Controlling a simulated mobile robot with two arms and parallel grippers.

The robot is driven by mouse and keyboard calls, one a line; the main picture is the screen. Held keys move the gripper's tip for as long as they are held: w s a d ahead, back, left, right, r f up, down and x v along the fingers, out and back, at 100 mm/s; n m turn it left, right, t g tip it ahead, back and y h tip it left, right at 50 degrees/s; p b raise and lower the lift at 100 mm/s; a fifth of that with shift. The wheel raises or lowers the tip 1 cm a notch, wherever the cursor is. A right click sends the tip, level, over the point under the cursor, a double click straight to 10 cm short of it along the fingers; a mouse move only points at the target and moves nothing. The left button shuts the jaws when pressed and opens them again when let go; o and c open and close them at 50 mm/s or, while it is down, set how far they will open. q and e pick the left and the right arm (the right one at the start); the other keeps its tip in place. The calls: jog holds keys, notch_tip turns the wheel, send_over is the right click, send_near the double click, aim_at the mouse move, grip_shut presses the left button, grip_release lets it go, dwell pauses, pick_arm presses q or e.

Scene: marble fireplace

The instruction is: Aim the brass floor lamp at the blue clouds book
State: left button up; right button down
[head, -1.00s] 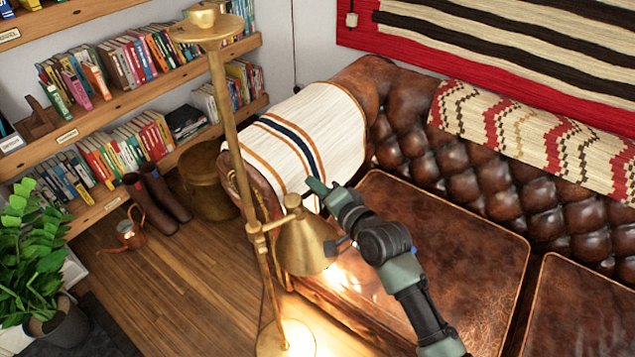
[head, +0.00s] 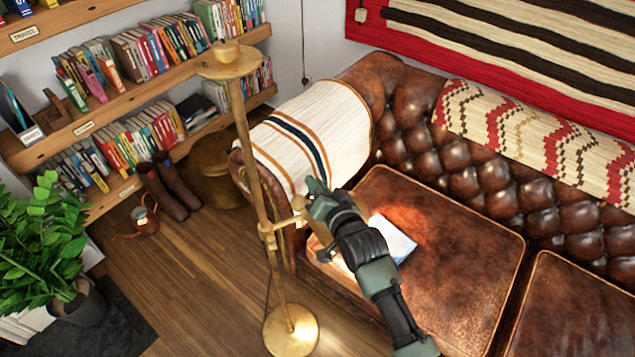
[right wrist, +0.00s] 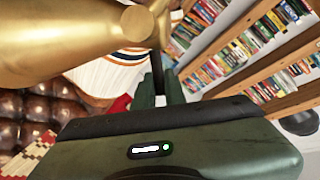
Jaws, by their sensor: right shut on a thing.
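The brass floor lamp (head: 258,190) stands left of the sofa, its round base (head: 290,330) on the wood floor. Its cone shade is mostly hidden behind my right gripper (head: 319,205) in the head view; the brass shade (right wrist: 65,40) fills the upper left of the right wrist view. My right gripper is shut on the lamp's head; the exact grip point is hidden. A pale blue-white book (head: 393,240) lies on the sofa's left cushion, partly behind my right arm. Lamplight falls on it and the leather around it. Its cover picture cannot be made out. My left gripper is not in view.
The brown leather sofa (head: 450,250) has a striped throw (head: 315,135) over its left arm. Bookshelves (head: 130,100) line the left wall. A potted plant (head: 40,250), boots (head: 165,190) and a copper can (head: 145,220) stand on the floor. Floor between plant and lamp is clear.

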dwell(0.3)
jog(key=c, duration=1.5)
grip_release()
jog(key=shift+s, duration=0.1)
jog(key=v, duration=0.7)
jog(key=shift+s+d+r+b, duration=0.1)
jog(key=shift+s+b, duration=0.2)
jog(key=shift+s, duration=0.05)
